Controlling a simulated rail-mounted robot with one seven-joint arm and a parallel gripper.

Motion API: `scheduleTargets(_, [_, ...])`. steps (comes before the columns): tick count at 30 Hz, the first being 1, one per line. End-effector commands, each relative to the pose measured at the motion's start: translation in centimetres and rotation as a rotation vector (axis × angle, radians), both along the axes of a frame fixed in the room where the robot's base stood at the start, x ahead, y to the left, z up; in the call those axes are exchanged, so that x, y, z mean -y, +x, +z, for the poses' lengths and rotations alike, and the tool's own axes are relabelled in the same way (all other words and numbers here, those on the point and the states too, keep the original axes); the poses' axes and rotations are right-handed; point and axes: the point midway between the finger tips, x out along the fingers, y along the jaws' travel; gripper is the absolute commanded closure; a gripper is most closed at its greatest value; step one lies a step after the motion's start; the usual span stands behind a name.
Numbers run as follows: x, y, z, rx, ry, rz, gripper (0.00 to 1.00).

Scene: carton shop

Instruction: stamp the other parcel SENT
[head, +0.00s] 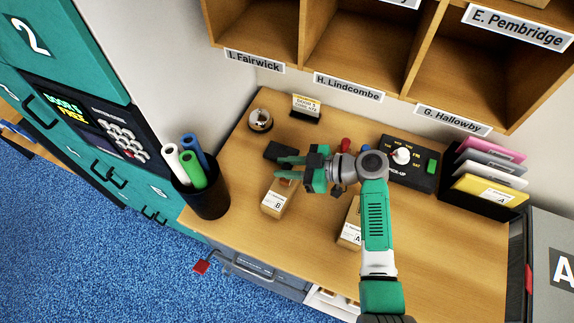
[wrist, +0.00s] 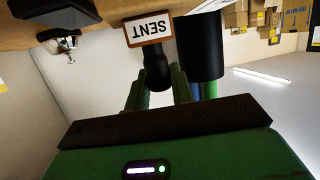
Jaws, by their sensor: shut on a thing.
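My gripper (head: 284,167) is over the desk, by the far end of the parcel labelled B (head: 277,198). In the wrist view my gripper (wrist: 158,88) is shut on the black handle of the SENT stamp (wrist: 148,29). The stamp's light face with the word SENT shows there; in the head view I cannot make the stamp out clearly. The parcel labelled A (head: 350,226) lies to the right, partly hidden by my arm. Both parcels are brown with white labels. I cannot tell whether either bears a SENT mark.
A dark pad-like block (head: 278,152) lies beside my fingers. A black cup with rolls (head: 207,199) stands at left; a bell (head: 260,120) and small sign (head: 306,106) are at the back. A pick-up dial box (head: 408,165) and envelope rack (head: 480,205) stand at right.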

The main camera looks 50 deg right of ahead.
Motion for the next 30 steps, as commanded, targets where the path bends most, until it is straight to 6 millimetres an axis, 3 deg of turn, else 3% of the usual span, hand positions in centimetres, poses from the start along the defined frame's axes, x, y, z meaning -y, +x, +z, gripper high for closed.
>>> scheduleTargets(11, [-0.1, -0.1, -0.3, -0.007, 0.002, -0.001, 0.91])
scheduleTargets(30, [0.0, 0.0, 6.1, -0.001, -0.001, 0.0, 0.91])
